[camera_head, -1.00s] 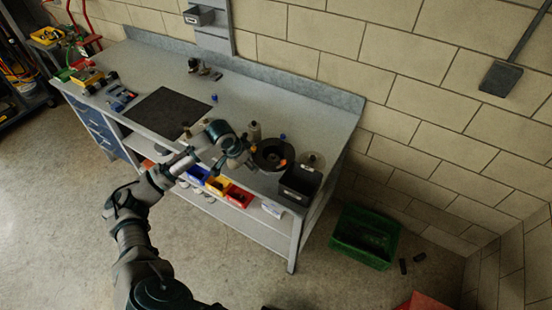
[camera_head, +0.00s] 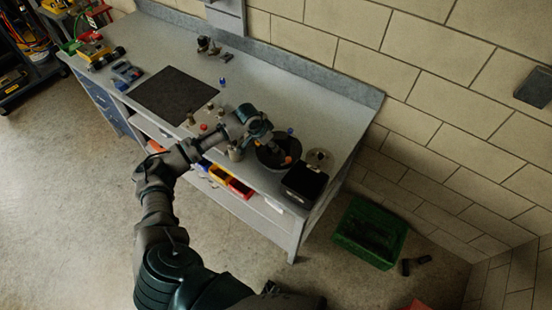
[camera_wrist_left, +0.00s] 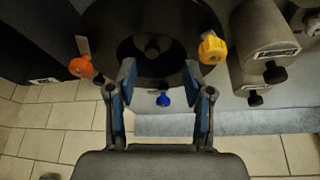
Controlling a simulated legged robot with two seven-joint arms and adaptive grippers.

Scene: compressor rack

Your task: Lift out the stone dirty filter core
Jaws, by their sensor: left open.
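A dark round housing (camera_head: 269,158) stands on the bench near its right end. In the left wrist view the housing (camera_wrist_left: 100,30) fills the top middle, with orange, yellow and blue knobs around its rim. Inside its dark opening is a dark centre piece with a knob-like end (camera_wrist_left: 152,48), probably the filter core; its surface is too dark to tell. My left gripper (camera_head: 266,138) is over the back left part of the housing. In the wrist view its fingers (camera_wrist_left: 160,75) are open and apart, with nothing between them, at the housing's rim. My right gripper is not in view.
Grey labelled cylinders (camera_wrist_left: 262,40) stand close beside the housing. A black bin (camera_head: 304,184) and a round metal disc (camera_head: 319,159) are to its right. A dark mat (camera_head: 174,91) lies further left. A green crate (camera_head: 370,232) stands on the floor at right.

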